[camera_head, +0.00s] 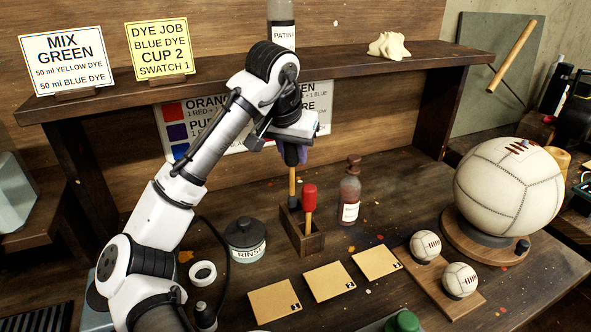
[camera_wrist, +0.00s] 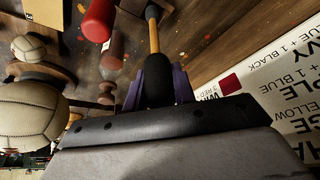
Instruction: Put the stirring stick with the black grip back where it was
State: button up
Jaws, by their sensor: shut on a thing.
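My gripper (camera_head: 292,152) is shut on the black grip of a stirring stick, with its purple fingers on either side of the grip. The black grip (camera_wrist: 158,80) shows between the fingers in the wrist view, with the wooden shaft (camera_wrist: 154,35) running on from it. In the head view the stick is about upright, its shaft (camera_head: 292,184) pointing down at the back part of a small wooden holder (camera_head: 312,243). A red-grip stick (camera_head: 309,197) stands in the holder's front part.
A dark-capped bottle (camera_head: 350,192) stands right of the holder, and a rinse jar (camera_head: 245,240) stands left. Numbered swatches (camera_head: 329,281) lie in front. A shelf (camera_head: 240,75) runs above and behind. A large stitched ball (camera_head: 508,190) sits at right.

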jog(key=x, duration=0.3)
jog(key=shift+w, duration=0.15)
jog(key=shift+f+p, duration=0.45)
jog(key=shift+f, duration=1.75)
jog(key=o, duration=1)
jog(key=b+v, duration=0.1)
jog(key=v, duration=1.1)
jog(key=shift+r+b, duration=0.15)
jog(key=shift+b, duration=0.2)
